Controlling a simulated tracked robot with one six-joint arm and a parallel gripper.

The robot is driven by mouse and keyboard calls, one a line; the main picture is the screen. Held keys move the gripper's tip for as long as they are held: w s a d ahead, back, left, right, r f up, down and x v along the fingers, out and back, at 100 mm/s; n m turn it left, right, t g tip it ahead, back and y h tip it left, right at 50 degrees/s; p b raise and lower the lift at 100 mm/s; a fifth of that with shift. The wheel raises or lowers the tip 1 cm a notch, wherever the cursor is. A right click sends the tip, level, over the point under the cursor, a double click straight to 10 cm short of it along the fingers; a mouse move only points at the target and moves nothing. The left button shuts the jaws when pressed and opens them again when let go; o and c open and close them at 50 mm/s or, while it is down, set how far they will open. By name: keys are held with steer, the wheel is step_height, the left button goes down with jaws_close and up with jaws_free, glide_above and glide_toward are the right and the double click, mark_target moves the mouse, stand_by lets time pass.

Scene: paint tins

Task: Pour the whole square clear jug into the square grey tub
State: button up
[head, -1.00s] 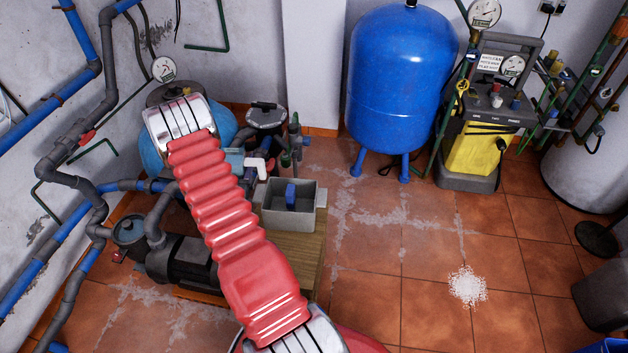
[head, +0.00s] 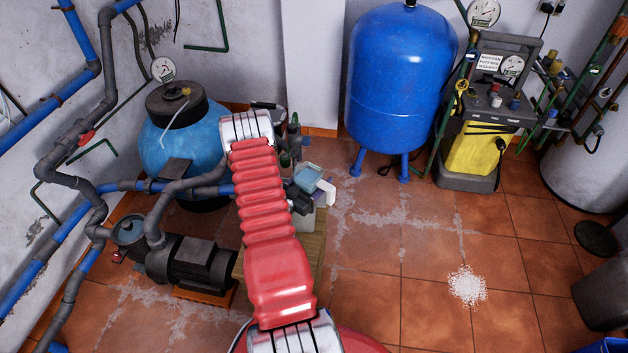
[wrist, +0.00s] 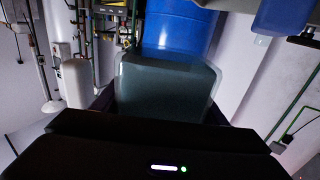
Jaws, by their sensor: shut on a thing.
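The square clear jug (head: 309,177) is up in the air, just right of my arm's end in the head view, with a white part at its right. My gripper (head: 299,197) is shut on it, though my arm partly hides the grip. In the wrist view the jug (wrist: 165,88) fills the middle above the dark jaws (wrist: 160,122), with bluish-grey contents showing through its walls. The square grey tub (head: 309,229) is below the jug on a wooden stand; my arm and the jug cover most of it. I cannot tell the jug's exact tilt.
A light blue filter tank (head: 165,135) and a black pump (head: 195,262) stand left of my arm. A large blue tank (head: 402,80) and a yellow machine (head: 472,150) stand at the back. A white patch (head: 467,286) marks the open tiled floor at right.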

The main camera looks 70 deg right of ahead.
steer(key=shift+w+a, duration=0.1)
stand_by(0.3)
steer(key=shift+s+a+f+n, duration=0.15)
steer(key=shift+f+n, duration=0.25)
steer(key=shift+f, duration=0.55)
steer(key=shift+s+d+f+n, duration=0.1)
steer(key=shift+f+n, duration=0.3)
steer(key=shift+f, duration=0.5)
steer(key=shift+s+a+n, duration=0.15)
steer(key=shift+s+n, duration=0.25)
steer(key=shift+n, duration=0.4)
steer(key=shift+s+a+r+n, duration=0.1)
steer(key=shift+s+n, duration=0.15)
steer(key=shift+n, duration=0.65)
steer(key=shift+s+n, duration=0.15)
steer(key=shift+n, duration=0.75)
steer(key=shift+s+n, duration=0.15)
steer(key=shift+n, duration=0.75)
steer(key=shift+a, duration=0.1)
